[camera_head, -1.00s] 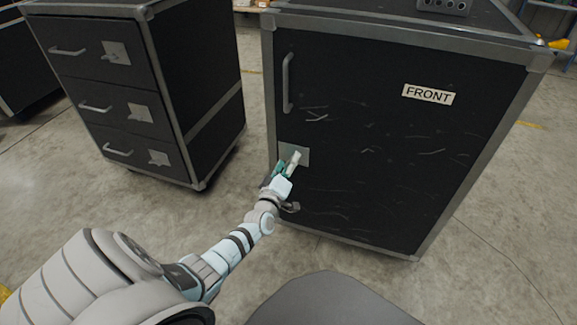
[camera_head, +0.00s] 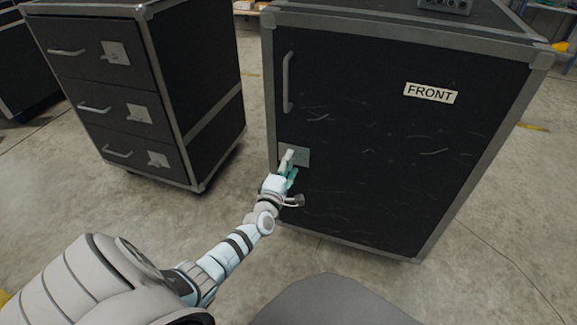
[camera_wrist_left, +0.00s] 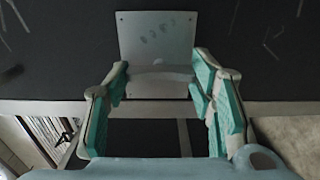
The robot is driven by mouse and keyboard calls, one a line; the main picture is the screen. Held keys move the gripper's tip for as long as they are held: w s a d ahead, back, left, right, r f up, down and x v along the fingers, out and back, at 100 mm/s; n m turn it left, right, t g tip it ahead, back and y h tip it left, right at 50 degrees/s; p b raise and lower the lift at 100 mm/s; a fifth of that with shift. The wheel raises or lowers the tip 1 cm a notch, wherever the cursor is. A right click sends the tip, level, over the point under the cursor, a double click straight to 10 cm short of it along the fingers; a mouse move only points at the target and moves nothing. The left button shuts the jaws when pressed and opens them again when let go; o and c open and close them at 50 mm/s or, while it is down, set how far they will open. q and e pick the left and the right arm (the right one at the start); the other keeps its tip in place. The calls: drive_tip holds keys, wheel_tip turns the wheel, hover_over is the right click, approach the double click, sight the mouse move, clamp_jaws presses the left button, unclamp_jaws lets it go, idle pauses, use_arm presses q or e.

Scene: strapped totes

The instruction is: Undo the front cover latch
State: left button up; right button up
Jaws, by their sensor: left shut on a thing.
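The front cover latch is a grey metal plate (camera_head: 302,157) on the black door, low near its left edge and below the door handle. In the left wrist view the latch plate (camera_wrist_left: 155,32) is bright, with faint lettering and a grey turning piece (camera_wrist_left: 160,70) across its lower part. My left gripper (camera_head: 288,160) is at the latch. In the left wrist view its teal-padded fingers (camera_wrist_left: 160,78) stand at either end of the turning piece and are shut on it. The fingers cover part of the latch in the head view. My right gripper is not in view.
The black case's door carries a vertical handle (camera_head: 287,82) and a FRONT label (camera_head: 430,93). A drawer cabinet (camera_head: 200,95) with several handles and latches stands at the left. Bare concrete floor (camera_head: 225,200) lies between them. A small device (camera_head: 445,5) sits on the case.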

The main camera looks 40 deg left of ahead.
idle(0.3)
use_arm(q)
drive_tip(key=o, duration=1.2)
drive_tip(key=shift+c, duration=0.2)
drive_tip(key=v, duration=1.2)
drive_tip(key=shift+d, duration=0.1)
